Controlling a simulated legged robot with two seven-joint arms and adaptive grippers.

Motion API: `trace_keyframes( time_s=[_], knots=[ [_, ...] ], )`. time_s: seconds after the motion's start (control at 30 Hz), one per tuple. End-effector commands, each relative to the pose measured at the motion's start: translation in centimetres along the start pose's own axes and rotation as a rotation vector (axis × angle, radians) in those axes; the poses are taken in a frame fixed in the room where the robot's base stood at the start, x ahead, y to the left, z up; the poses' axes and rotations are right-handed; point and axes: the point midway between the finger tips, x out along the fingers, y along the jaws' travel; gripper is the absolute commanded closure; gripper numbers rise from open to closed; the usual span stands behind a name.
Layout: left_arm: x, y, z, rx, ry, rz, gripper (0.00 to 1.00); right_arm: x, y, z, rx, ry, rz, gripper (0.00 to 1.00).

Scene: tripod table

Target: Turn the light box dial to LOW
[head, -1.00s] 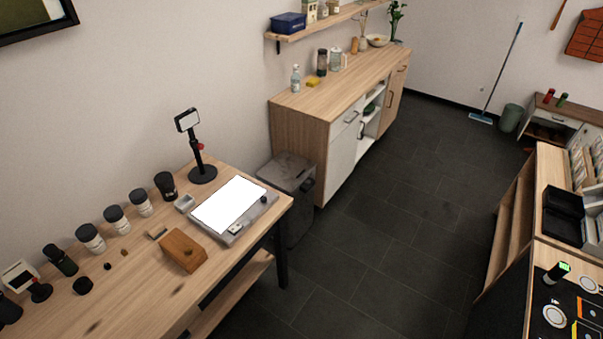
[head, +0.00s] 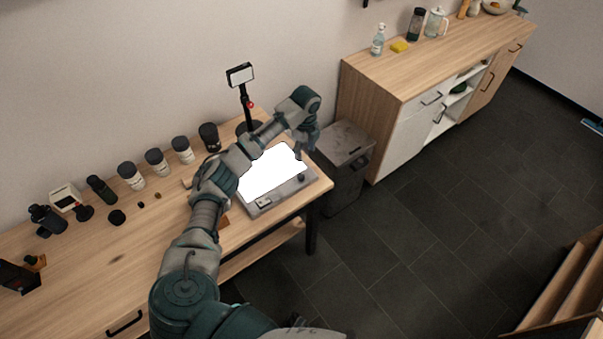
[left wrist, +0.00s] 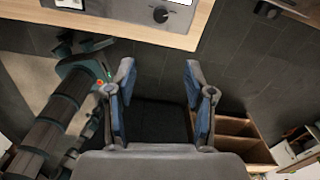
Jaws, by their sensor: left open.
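The light box (head: 252,208) lies on the wooden table, its top panel glowing white. Its dial (head: 301,178) is a small dark knob at the right end of the front strip. In the left wrist view the dial (left wrist: 160,15) is near the top edge, with small markings around it too small to read. My left gripper (head: 301,153) is over the right side of the light box, apart from the dial. In the left wrist view its jaws (left wrist: 158,78) are spread, empty, with blue inner pads, and the dial shows beyond the gap. My right gripper is not seen.
A phone stand (head: 241,76) stands behind the light box. Several dark-lidded jars (head: 158,162) line the table's back. My left arm covers part of the table and a wooden block. A grey bin (head: 345,150) stands right of the table.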

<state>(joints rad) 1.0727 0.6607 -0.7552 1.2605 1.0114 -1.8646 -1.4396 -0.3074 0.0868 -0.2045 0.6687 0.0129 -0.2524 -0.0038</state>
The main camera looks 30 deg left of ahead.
Motion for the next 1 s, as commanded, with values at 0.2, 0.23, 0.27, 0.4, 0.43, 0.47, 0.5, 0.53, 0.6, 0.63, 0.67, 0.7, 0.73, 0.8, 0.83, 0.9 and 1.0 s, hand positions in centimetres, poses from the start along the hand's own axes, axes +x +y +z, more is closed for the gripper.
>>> trace_keyframes(
  time_s=[0.2, 0.23, 0.27, 0.4, 0.43, 0.47, 0.5, 0.53, 0.6, 0.63, 0.67, 0.7, 0.73, 0.8, 0.83, 0.9, 1.0],
  knots=[
    [-0.9, 0.0, 1.7, 0.027, 0.011, 0.006, 0.46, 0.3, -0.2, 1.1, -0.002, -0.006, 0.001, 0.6],
    [-0.5, 0.0, 1.7, 0.027, 0.011, 0.007, 0.46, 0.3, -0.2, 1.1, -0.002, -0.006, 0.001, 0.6],
    [0.0, 0.0, 1.7, 0.027, 0.012, 0.006, 0.46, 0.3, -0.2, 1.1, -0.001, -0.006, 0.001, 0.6],
    [3.0, 0.1, 1.7, 0.026, 0.011, 0.007, 0.46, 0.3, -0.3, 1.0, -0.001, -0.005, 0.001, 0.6],
    [3.8, 0.1, 1.6, 0.026, 0.011, 0.006, 0.46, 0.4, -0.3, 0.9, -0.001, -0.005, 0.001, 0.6],
    [4.5, 0.1, 1.6, 0.026, 0.011, 0.007, 0.46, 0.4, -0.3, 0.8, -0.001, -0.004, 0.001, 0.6],
    [5.4, 0.0, 1.5, 0.025, 0.011, 0.005, 0.46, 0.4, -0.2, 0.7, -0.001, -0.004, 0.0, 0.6],
    [6.2, 0.1, 1.5, 0.025, 0.011, 0.007, 0.46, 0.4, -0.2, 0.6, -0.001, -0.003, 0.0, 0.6],
    [7.8, 0.0, 1.4, 0.025, 0.01, 0.006, 0.46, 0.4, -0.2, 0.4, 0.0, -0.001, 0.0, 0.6],
    [8.5, 0.0, 1.4, 0.024, 0.01, 0.006, 0.46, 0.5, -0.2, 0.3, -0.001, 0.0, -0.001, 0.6],
    [9.2, 0.0, 1.3, 0.024, 0.009, 0.007, 0.46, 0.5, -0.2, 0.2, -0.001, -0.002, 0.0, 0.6],
    [10.1, 0.0, 1.2, 0.025, 0.008, 0.005, 0.46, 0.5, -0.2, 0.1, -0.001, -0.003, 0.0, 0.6],
    [10.7, -0.1, 1.2, 0.025, 0.008, 0.006, 0.46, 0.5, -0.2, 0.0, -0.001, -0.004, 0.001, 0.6],
    [12.1, -0.1, 1.2, 0.026, 0.007, 0.005, 0.46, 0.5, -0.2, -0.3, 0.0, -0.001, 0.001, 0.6],
    [12.6, -0.1, 1.2, 0.026, 0.007, 0.005, 0.46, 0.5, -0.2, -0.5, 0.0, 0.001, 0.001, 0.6],
    [13.7, 0.0, 1.2, 0.025, 0.008, 0.004, 0.46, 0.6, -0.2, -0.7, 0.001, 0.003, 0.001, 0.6],
    [14.7, 0.0, 1.4, 0.024, 0.009, 0.003, 0.46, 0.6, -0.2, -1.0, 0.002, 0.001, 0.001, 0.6]
  ],
)
